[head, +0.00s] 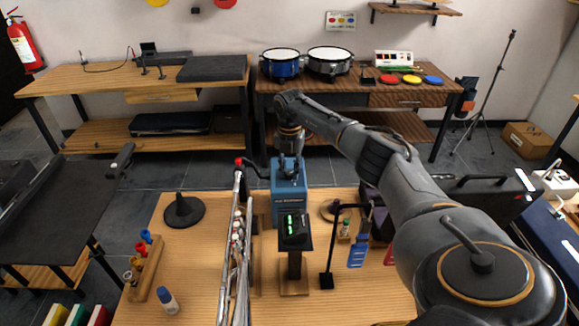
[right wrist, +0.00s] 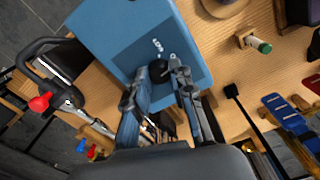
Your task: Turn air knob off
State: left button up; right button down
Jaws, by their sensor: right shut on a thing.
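A blue box (head: 287,203) stands on the wooden table in the head view. In the right wrist view its blue face (right wrist: 115,30) fills the upper middle, with small white marks and a round black knob (right wrist: 158,70). My right gripper (right wrist: 161,77) is shut on the knob, with one finger on each side of it. In the head view the right gripper (head: 289,168) is at the upper part of the box, and the knob cannot be made out there. My left gripper is not in view.

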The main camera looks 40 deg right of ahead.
aim_at(290, 173)
jog(key=shift+m, duration=0.7)
jog(key=c, duration=1.1)
grip_release()
jog(key=shift+c, duration=0.2)
jog(key=shift+r, duration=0.15)
notch_tip(290, 173, up, 12)
jog(key=shift+f, duration=0.25)
